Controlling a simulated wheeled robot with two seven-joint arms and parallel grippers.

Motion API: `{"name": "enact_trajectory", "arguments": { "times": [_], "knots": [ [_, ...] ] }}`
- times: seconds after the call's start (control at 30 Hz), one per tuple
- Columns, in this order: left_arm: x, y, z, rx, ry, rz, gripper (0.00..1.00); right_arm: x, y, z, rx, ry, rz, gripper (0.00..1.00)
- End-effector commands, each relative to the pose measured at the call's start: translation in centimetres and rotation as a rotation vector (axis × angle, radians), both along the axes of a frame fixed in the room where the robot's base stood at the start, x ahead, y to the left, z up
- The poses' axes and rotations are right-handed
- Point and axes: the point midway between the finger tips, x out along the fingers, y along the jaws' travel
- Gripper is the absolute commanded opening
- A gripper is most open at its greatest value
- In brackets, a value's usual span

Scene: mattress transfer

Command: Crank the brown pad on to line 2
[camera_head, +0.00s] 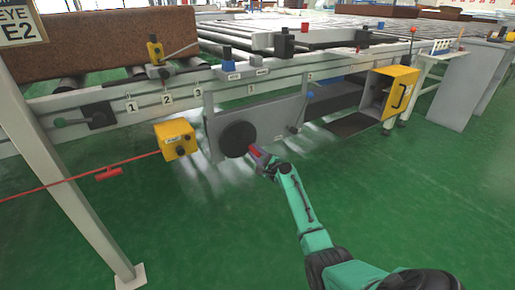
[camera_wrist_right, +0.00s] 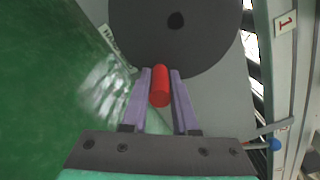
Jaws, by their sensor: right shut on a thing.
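The brown pad (camera_head: 110,40) lies on the roller conveyor at the upper left. Number tags 1 (camera_head: 131,106), 2 (camera_head: 167,99) and 3 (camera_head: 198,90) sit on the rail in front of it. A dark round crank wheel (camera_head: 237,138) is mounted on a grey panel below the rail; it also shows in the right wrist view (camera_wrist_right: 150,35). Its red handle (camera_wrist_right: 160,86) stands between the purple fingers of my right gripper (camera_wrist_right: 160,92), which is shut on it at the wheel's lower right in the head view (camera_head: 260,156). My left gripper is out of view.
A yellow box (camera_head: 176,139) with a red cable hangs left of the wheel. A yellow open-sided housing (camera_head: 388,95) stands to the right. A lever with a yellow block (camera_head: 156,50) stands at the pad's near edge. Green floor in front is clear.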

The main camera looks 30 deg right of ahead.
Motion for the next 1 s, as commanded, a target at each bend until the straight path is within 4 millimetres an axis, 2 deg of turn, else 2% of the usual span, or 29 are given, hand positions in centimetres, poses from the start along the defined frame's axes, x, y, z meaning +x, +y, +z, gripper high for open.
{"name": "enact_trajectory", "arguments": {
  "times": [0.4, 0.97, 1.0],
  "knots": [
    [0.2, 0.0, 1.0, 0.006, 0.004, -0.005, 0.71, 0.0, 1.2, -0.9, 0.221, -0.002, 0.002, 0.00],
    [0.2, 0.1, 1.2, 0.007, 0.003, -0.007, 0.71, 0.0, 1.4, -1.1, 0.256, -0.003, 0.002, 0.00],
    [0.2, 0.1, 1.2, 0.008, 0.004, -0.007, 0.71, 0.0, 1.4, -1.1, 0.256, -0.003, 0.002, 0.35]
  ]
}}
